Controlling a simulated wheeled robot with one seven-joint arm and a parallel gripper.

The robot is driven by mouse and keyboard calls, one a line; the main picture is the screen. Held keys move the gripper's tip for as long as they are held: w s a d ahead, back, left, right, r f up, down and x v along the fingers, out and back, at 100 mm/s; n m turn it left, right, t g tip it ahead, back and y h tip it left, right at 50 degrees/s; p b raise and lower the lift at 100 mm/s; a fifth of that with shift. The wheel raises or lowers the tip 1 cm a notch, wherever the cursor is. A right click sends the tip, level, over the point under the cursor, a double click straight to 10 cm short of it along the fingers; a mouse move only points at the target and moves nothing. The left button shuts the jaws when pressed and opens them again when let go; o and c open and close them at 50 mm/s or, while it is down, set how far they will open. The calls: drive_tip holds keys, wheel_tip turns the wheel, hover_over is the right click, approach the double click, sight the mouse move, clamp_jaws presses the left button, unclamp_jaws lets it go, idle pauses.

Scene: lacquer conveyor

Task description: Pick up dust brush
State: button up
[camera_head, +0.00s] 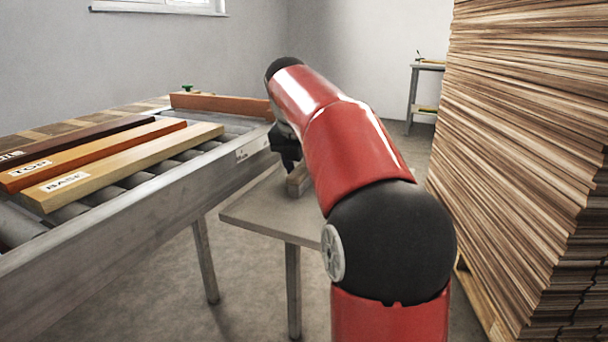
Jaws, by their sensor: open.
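A wooden piece (298,180), which looks like the dust brush, lies on the small grey table (262,212) beside the conveyor. My red arm hides part of it, so its bristles cannot be made out. My gripper (287,166) is a dark shape at the far end of my arm, just above and left of the wooden piece. Its fingers are small and dark in this view. It is open, and I see nothing held in it. Whether it touches the wooden piece cannot be told.
The roller conveyor (110,235) at the left carries boards labelled TOP (95,153) and BASE (125,167), a dark board (75,138) and a reddish board (222,104). A tall stack of wood sheets (530,150) stands at the right. A small bench (415,95) is at the back.

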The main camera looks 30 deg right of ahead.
sight(304, 164)
drive_tip(key=shift+f, duration=0.25)
idle(0.3)
drive_tip(key=c, duration=1.1)
drive_tip(key=shift+r, duration=0.15)
wheel_tip(304, 164, up, 10)
drive_tip(key=p, duration=0.3)
drive_tip(key=shift+r+p, duration=0.15)
drive_tip(key=shift+p, duration=0.15)
